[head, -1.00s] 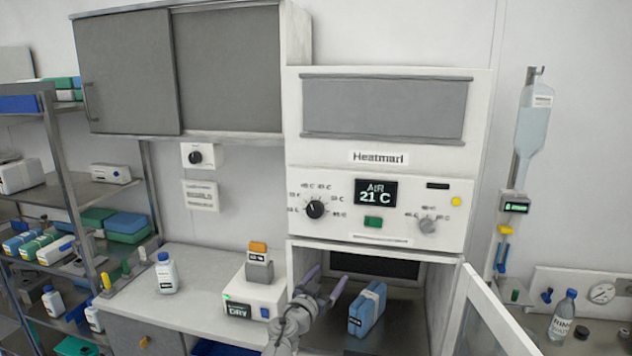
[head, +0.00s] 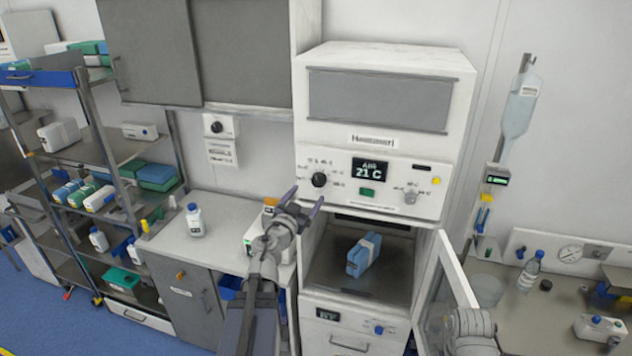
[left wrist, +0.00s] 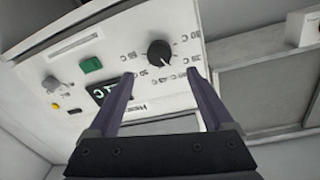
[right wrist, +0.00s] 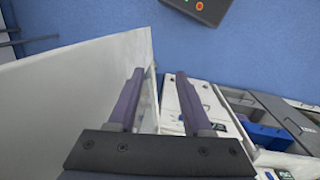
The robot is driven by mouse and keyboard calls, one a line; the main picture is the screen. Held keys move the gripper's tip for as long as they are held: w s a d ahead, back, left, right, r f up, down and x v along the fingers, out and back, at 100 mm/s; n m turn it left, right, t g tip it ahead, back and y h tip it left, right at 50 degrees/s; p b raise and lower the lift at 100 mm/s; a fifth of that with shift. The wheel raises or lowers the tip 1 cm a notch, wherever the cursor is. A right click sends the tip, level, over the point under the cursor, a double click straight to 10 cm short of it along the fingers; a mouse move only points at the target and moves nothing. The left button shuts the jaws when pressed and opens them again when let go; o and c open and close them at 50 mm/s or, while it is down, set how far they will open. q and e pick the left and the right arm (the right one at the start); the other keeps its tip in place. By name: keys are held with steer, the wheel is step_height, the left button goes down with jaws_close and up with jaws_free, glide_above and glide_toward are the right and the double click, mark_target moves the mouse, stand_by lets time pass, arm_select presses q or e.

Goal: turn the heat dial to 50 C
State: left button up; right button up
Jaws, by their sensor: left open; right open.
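The black heat dial (head: 319,180) is on the left of the white warming cabinet's control panel (head: 340,200), with temperature marks around it. The display (head: 370,170) reads AIR 21 C. My left gripper (head: 304,194) is open and empty, just below the dial and apart from it. In the left wrist view the dial (left wrist: 159,53) shows past the open fingertips (left wrist: 160,75), roughly between them. My right gripper (right wrist: 155,75) is open and empty beside a white door panel (right wrist: 90,75); in the head view only part of my right arm shows at the bottom.
A green button (head: 366,191) and a grey knob (head: 411,197) sit right of the dial. Below, the open compartment holds a blue wrapped pack (head: 363,256). Its door (head: 456,270) stands open at the right. A bottle (head: 195,220) stands on the left counter.

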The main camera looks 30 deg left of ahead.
mark_target(318, 181)
arm_select(q)
steer(key=w, duration=0.5)
steer(key=w+a, duration=0.1)
steer(key=w, duration=0.1)
steer(key=shift+w+a, duration=0.1)
steer(key=shift+w, duration=0.2)
steer(key=shift+c, duration=0.2)
jaws_close()
